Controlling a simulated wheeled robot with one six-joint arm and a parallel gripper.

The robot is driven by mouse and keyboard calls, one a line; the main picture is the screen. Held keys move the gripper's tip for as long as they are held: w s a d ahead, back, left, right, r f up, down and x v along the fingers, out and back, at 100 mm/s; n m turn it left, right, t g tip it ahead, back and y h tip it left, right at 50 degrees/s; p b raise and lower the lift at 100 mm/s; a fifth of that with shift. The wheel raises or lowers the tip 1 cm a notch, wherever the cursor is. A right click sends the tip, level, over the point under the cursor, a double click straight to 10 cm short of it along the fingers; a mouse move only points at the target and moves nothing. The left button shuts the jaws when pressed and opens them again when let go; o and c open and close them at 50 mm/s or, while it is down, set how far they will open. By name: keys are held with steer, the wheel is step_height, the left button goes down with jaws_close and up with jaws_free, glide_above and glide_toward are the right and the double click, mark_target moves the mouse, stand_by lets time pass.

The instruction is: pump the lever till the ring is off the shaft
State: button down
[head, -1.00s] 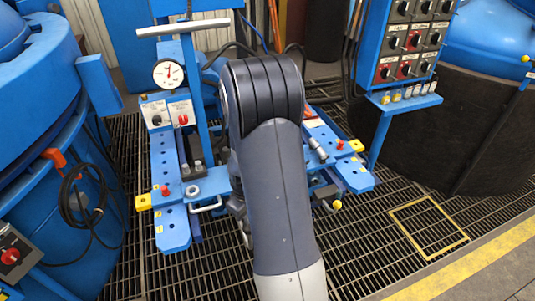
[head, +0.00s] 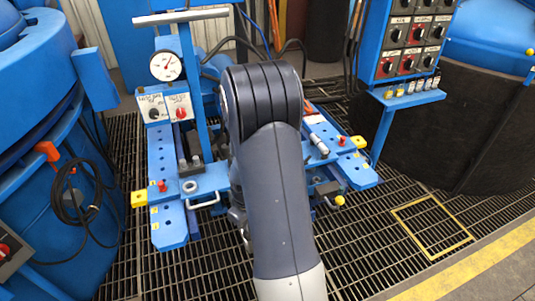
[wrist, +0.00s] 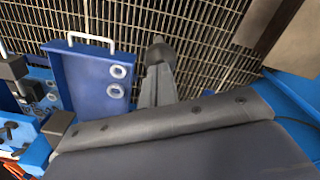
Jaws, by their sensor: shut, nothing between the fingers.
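A blue press-like rig stands ahead on the grating. A T-shaped pale bar handle (head: 182,16) tops its blue post, with a round dial gauge (head: 166,66) beside it. I cannot tell for sure which part is the pump lever. The ring and shaft cannot be made out; my arm covers the rig's middle in the head view. My gripper (wrist: 156,50) shows in the wrist view as grey fingers together, over the grating and apart from any handle. A blue tray-like part (wrist: 90,80) with a pale handle lies to its left.
A blue control panel (head: 410,40) with several knobs stands at the right, near a dark round tank (head: 440,130). A blue vessel (head: 40,120) with a coiled black cable (head: 75,205) is at the left. A yellow frame (head: 430,228) marks otherwise open grating.

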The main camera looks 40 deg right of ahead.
steer(key=f+b, duration=0.1)
steer(key=f, duration=0.1)
steer(key=s+f+b, duration=0.1)
steer(key=f+b, duration=0.1)
steer(key=f, duration=0.1)
steer(key=f+b, duration=0.2)
steer(key=shift+s+a+f, duration=0.2)
steer(key=shift+s+a, duration=0.05)
steer(key=shift+s, duration=0.1)
steer(key=r+p, duration=0.3)
steer(key=w+r+p, duration=0.1)
steer(key=r+p, duration=0.2)
steer(key=r, duration=0.1)
steer(key=w+r+p, duration=0.1)
steer(key=r+p, duration=0.1)
steer(key=r, duration=0.2)
steer(key=shift+w+d+r+p, duration=0.1)
steer(key=shift+w+d+p, duration=0.15)
steer(key=shift+d+p, duration=0.15)
step_height(320, 180, up, 5)
steer(key=p, duration=0.3)
steer(key=shift+p, duration=0.4)
steer(key=shift+a, duration=0.1)
